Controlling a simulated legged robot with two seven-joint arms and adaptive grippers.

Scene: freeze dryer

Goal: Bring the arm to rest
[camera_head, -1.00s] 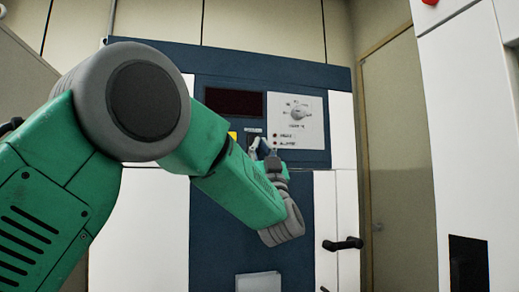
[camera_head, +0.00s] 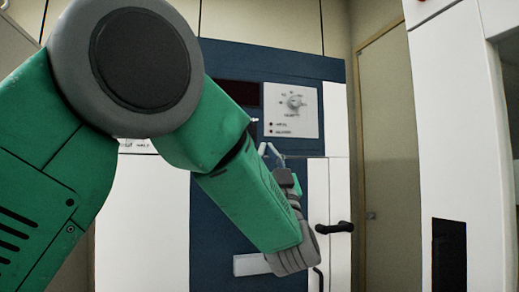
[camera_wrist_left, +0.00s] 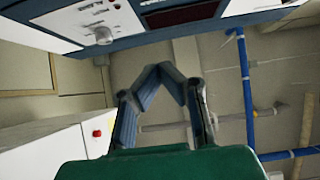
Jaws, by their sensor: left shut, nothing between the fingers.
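My left arm comes in from the left of the head view, large and green with a grey joint. My left gripper (camera_head: 268,150) is at the end of it, in front of the freeze dryer's blue panel (camera_head: 222,215), below the white dial plate (camera_head: 291,110). Its fingertips meet and hold nothing. In the left wrist view the gripper (camera_wrist_left: 160,70) shows with its fingers bent together, pointing up past the panel toward the ceiling. How far the fingertips are from the panel is hard to tell. My right gripper is not seen.
A black door handle (camera_head: 334,228) sits on the white door right of the gripper. A white cabinet (camera_head: 450,120) stands at the right. A beige door (camera_head: 392,150) is behind. Blue pipes (camera_wrist_left: 247,95) run along the ceiling in the left wrist view.

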